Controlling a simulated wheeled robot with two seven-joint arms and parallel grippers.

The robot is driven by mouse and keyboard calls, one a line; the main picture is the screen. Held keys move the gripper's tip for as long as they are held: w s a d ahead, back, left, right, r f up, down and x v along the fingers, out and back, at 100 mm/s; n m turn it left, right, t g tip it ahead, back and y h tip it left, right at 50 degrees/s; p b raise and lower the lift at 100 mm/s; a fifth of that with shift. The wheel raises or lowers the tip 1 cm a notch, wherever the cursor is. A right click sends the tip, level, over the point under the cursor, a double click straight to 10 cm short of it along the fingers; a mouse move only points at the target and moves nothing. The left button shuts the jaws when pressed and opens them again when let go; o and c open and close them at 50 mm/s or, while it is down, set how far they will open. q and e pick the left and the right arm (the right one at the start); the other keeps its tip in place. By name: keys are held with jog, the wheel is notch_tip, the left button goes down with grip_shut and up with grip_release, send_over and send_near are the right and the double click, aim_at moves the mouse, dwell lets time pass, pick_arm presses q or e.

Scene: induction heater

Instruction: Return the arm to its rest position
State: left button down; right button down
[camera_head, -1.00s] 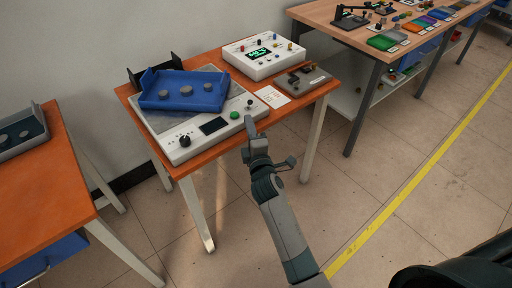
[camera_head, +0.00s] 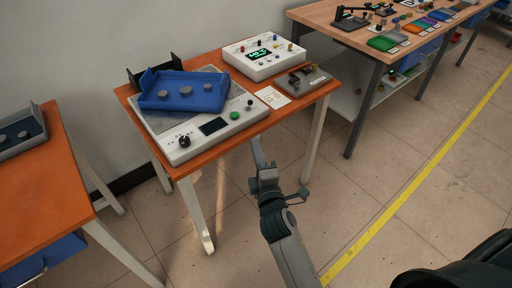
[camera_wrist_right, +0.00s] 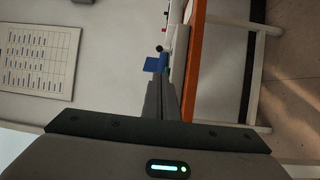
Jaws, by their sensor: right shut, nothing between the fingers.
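My right arm comes up from the bottom of the head view. Its gripper (camera_head: 257,152) is shut and empty, in front of the orange table (camera_head: 225,143) and below its front edge in the picture. In the right wrist view the shut fingers (camera_wrist_right: 168,98) point toward the table's orange edge (camera_wrist_right: 193,60). The induction heater (camera_head: 168,130) stands on the table with a green button and a black knob. A blue tray (camera_head: 210,101) with several grey round pieces rests on it. My left gripper does not show.
A white device with a green display (camera_head: 278,68), a small grey fixture (camera_head: 318,78) and a paper card (camera_head: 264,94) share the table. Another orange table (camera_head: 40,200) stands at left. A wooden bench (camera_head: 330,14) is at back right. Open floor lies right of my arm.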

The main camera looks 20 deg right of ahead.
jog(key=s+a+f+m+g+y, duration=0.1)
jog(key=s+f+m+g, duration=0.25)
jog(key=f, duration=0.95)
jog(key=s+a+f+m+g+y, duration=0.1)
jog(key=s+f+m+g, duration=0.2)
jog(key=f, duration=1.1)
jog(key=s+d+f+m+g+y, duration=0.1)
jog(key=s+f+m+g, duration=0.5)
jog(key=s+f, duration=1.7)
jog(key=shift+s+d+m+p, duration=0.45)
jog(key=shift+s+d+m, duration=0.3)
jog(key=shift+s, duration=0.45)
jog(key=shift+a+f+g, duration=0.1)
jog(key=shift+g, duration=0.15)
